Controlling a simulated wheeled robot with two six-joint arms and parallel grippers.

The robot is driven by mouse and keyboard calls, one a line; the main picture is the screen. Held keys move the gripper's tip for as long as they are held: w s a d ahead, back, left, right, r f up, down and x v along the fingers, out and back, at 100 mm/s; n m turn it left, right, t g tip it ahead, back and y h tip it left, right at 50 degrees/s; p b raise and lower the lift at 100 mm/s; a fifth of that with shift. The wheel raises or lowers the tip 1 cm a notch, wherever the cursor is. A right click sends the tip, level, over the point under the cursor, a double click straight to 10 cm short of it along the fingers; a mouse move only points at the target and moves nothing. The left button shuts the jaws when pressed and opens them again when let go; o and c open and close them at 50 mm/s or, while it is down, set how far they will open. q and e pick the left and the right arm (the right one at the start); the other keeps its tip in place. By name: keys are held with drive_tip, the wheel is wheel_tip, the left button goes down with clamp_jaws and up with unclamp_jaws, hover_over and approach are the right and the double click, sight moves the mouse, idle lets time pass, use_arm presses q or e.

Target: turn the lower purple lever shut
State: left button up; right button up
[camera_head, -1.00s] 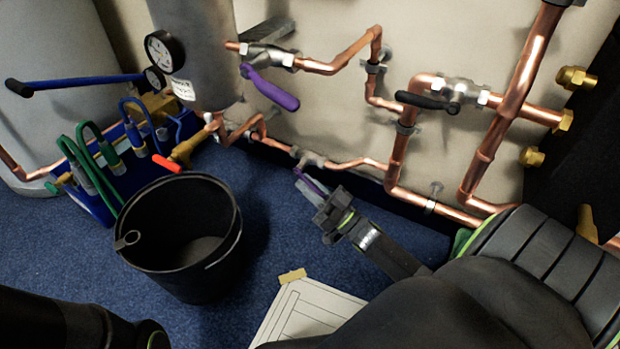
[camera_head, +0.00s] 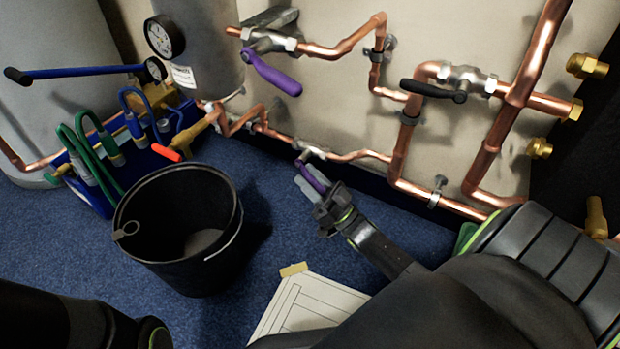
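The lower purple lever (camera_head: 312,177) sits on a small valve (camera_head: 313,153) on the low copper pipe near the floor. It slants down and to the right from the valve. My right gripper (camera_head: 308,183) reaches it from the lower right. Its pale fingertips are at the lever, with one finger seen on the left side of it. The other finger is hidden, so I cannot tell whether they touch or grip it. The upper purple lever (camera_head: 272,75) hangs from a valve higher up by the grey tank. My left gripper is not in view; only part of my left arm shows at lower left.
A black bucket (camera_head: 180,228) stands on the blue carpet left of my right gripper. A black lever (camera_head: 433,90) and copper pipes (camera_head: 400,160) are on the wall above. A white sheet (camera_head: 305,310) lies on the floor below. Hoses and a blue case crowd the left.

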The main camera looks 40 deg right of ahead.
idle(0.3)
drive_tip(key=shift+s+p, duration=0.2)
drive_tip(key=shift+p, duration=0.2)
drive_tip(key=s+d+p, duration=0.4)
drive_tip(key=s+p, duration=0.2)
drive_tip(key=s, duration=0.6)
drive_tip(key=shift+d+f, duration=0.2)
drive_tip(key=shift+f, duration=0.15)
drive_tip(key=shift+c, duration=0.5)
